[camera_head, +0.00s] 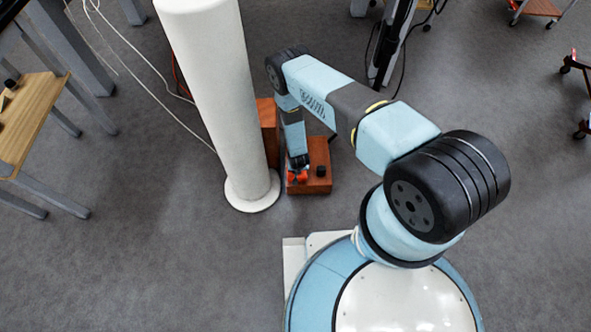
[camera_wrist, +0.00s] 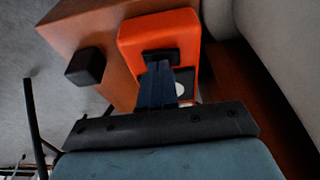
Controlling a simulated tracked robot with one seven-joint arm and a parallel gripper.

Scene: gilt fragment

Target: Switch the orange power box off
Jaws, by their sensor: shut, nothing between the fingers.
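The orange power box (camera_wrist: 182,30) is fixed on a brown wooden block in the wrist view. It has a dark switch or recess (camera_wrist: 160,56) and a pale round spot (camera_wrist: 180,89) on its face. My gripper (camera_wrist: 158,68) is shut and empty, with its fingertips at the dark part of the box; I cannot tell whether they touch it. The fingers hide part of the box's face. In the head view a little of the orange box (camera_head: 298,177) shows below my gripper (camera_head: 299,163). The switch's position cannot be made out.
The brown wooden block (camera_head: 315,184) carries a black knob (camera_head: 320,171), also in the wrist view (camera_wrist: 85,66). A white column (camera_head: 215,90) stands close on the left, with cables beside it. A wooden table (camera_head: 35,115) is farther left.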

